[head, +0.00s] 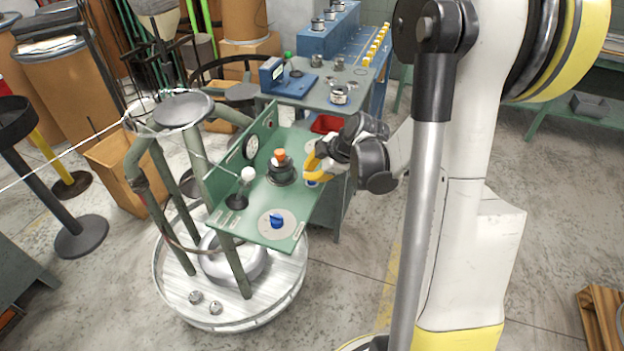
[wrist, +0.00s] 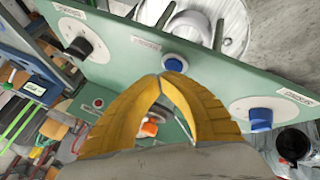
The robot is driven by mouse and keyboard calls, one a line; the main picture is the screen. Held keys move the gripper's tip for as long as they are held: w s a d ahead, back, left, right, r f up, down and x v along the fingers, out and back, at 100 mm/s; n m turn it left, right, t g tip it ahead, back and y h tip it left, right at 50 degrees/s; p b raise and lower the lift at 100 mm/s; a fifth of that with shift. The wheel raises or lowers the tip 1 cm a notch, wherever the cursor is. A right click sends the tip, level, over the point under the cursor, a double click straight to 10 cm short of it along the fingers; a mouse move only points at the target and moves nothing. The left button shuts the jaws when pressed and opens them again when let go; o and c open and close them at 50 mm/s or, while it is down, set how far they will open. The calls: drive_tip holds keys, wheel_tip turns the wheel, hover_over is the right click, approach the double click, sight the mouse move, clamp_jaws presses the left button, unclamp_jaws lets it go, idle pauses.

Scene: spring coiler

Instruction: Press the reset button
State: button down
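The green control panel (head: 253,221) carries several controls. A small blue button (wrist: 175,62) sits in its middle, just beyond my fingertips in the wrist view. In the head view the blue button (head: 311,182) is partly hidden below my gripper. My gripper (head: 310,168) has yellow fingers, and their tips meet with nothing held between them. In the wrist view my gripper (wrist: 160,77) overlaps the button's near edge; I cannot tell whether it touches. The panel labels are too blurred to read, so I cannot confirm which control is the reset button.
A blue knob (head: 277,220) on a white disc and a black knob (wrist: 78,47) flank the button. An orange-topped control (head: 280,157) and a white-ball lever (head: 247,175) stand up from the panel. A grey bench (head: 318,97) with parts stands behind.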

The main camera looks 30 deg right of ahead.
drive_tip(key=shift+r, duration=0.35)
wheel_tip(320, 180, up, 5)
drive_tip(key=p, duration=0.4)
idle(0.8)
drive_tip(key=s+a+r+m+h, duration=0.1)
drive_tip(key=s+a+r+m, duration=0.5)
drive_tip(key=s, duration=0.3)
drive_tip(key=s+a+r+m+h, duration=0.1)
drive_tip(key=s+a+r+m, duration=0.5)
drive_tip(key=s+a, duration=0.3)
drive_tip(key=shift+s+a+m, duration=0.25)
drive_tip(key=shift+s+m, duration=0.05)
drive_tip(key=shift+s, duration=0.2)
